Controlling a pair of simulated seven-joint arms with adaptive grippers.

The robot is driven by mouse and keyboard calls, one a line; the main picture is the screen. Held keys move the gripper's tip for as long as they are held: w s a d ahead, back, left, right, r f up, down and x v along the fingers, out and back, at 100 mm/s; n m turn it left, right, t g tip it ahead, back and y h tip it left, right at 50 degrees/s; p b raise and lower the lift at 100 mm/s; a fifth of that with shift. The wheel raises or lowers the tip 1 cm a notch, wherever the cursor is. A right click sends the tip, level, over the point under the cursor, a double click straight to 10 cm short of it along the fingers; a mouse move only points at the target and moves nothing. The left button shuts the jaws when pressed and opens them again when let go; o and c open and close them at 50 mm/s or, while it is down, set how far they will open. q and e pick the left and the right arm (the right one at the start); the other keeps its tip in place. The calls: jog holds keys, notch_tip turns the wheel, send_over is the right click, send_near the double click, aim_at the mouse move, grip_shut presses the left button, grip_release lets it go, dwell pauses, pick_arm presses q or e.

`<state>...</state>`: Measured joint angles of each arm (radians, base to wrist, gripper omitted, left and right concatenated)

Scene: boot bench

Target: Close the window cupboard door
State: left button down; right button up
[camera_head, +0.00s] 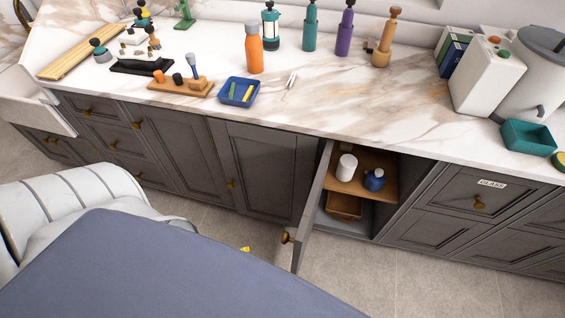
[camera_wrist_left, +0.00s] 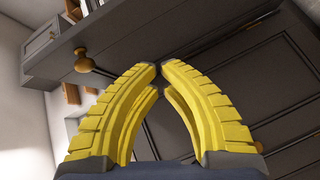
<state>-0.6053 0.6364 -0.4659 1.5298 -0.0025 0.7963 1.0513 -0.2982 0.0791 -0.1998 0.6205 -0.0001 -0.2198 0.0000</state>
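The dark grey cupboard door (camera_head: 313,211) stands open under the counter in the head view, swung out towards me, with a brass knob (camera_head: 287,237) near its free edge. Inside the cupboard are a wooden shelf (camera_head: 378,161), a white jar (camera_head: 346,167) and a blue jar (camera_head: 374,180). My left gripper (camera_head: 245,249) shows only as a small yellow tip, left of the knob and apart from it. In the left wrist view the yellow fingers of my left gripper (camera_wrist_left: 160,66) have their tips nearly together, with nothing between them. A brass knob (camera_wrist_left: 83,64) lies beyond them, left of the tips. My right gripper is out of view.
The marble counter (camera_head: 345,105) above holds an orange bottle (camera_head: 254,48), a blue tray (camera_head: 238,92), a teal tray (camera_head: 527,137) and a white appliance (camera_head: 485,80). Closed cupboard fronts (camera_head: 265,165) flank the opening. The tiled floor (camera_head: 425,285) below right looks clear.

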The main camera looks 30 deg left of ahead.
pick_arm(q)
jog(key=w+d+r+n+t, duration=0.2)
jog(key=w+d+r+n, duration=0.2)
jog(key=w+d, duration=0.5)
jog(key=shift+w+d+r+h, duration=0.2)
jog(key=shift+w+d+h, duration=0.15)
jog(key=shift+w, duration=0.4)
jog(key=shift+d, duration=0.1)
